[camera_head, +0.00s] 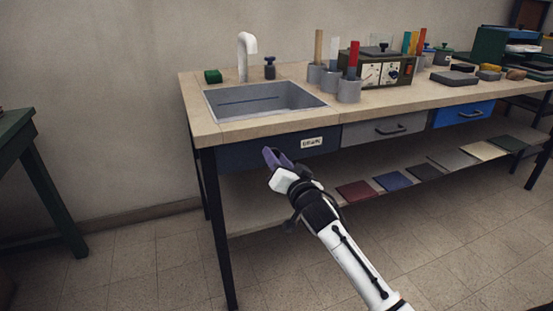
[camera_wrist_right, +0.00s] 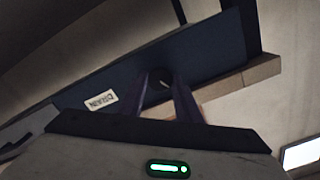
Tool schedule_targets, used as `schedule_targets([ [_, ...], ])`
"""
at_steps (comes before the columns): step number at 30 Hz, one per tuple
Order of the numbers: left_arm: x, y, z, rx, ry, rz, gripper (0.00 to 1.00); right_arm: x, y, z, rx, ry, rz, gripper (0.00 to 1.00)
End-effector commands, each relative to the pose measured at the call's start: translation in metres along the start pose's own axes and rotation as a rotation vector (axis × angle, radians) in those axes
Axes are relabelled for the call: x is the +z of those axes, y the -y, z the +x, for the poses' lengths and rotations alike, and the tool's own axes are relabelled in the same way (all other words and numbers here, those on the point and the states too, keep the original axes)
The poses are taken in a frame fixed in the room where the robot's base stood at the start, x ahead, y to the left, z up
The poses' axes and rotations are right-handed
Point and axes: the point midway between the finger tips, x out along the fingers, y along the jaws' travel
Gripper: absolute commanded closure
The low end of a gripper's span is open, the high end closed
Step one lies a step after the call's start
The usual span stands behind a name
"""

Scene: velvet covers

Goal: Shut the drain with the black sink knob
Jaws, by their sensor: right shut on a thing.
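The sink (camera_head: 265,98) is a grey basin set in the bench top, with a white tap (camera_head: 246,50) behind it. Below it is a dark blue front panel (camera_head: 232,155) with a white label reading DRAIN (camera_head: 312,142). The label also shows in the right wrist view (camera_wrist_right: 101,101). My right gripper (camera_head: 272,157) is at this panel, left of the label in the head view. In the right wrist view its purple fingers are shut on the black knob (camera_wrist_right: 160,84), which has a pale mark. The fingers hide the knob in the head view. My left gripper is out of view.
A green sponge (camera_head: 213,76) and a small dark dispenser (camera_head: 269,68) stand behind the sink. Grey pots with coloured handles (camera_head: 349,88) and a metal device (camera_head: 377,70) stand to the right. Coloured swatches (camera_head: 393,181) lie on the lower shelf.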

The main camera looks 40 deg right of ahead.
Motion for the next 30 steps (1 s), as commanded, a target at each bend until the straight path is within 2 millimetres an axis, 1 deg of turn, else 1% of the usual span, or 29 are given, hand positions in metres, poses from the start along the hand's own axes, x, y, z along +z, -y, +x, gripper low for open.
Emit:
schedule_targets([
  [5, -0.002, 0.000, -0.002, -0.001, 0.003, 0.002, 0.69, 0.000, 0.001, 0.000, 0.001, 0.001, -0.038, 0.92],
  [11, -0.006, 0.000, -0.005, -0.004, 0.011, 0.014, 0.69, -0.001, 0.001, 0.000, 0.002, 0.002, -0.148, 0.92],
  [16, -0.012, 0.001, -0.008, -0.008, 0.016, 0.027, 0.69, -0.002, 0.001, 0.000, 0.002, 0.002, -0.294, 0.92],
  [23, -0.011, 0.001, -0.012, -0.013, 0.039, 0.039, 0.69, -0.001, 0.001, 0.000, 0.002, 0.003, -0.513, 0.92],
  [30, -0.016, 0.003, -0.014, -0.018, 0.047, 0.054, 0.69, 0.000, 0.001, 0.000, 0.001, 0.003, -0.743, 0.92],
])
